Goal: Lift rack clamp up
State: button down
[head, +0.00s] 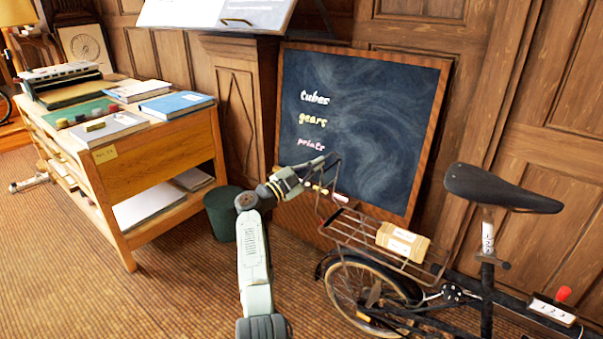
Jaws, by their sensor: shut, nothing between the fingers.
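The bicycle's rear rack (372,243) is a dark wire frame above the back wheel, at lower right of centre. A tan bundle with white labels (403,242) lies on it. My gripper (332,162) is shut and empty, by the top of this wire piece, in front of the chalkboard. Whether it touches the wire, I cannot tell; the gripper and the thin lines overlap here.
The bicycle's black saddle (502,188) stands right of the rack. A chalkboard (358,125) leans on the panelled wall behind. A dark green bin (222,212) and a wooden desk with books (160,165) are at left. Bare carpet (170,295) lies in front of the desk.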

jog(key=v, duration=0.5)
jog(key=shift+s+b, duration=0.2)
jog(key=shift+b, duration=0.15)
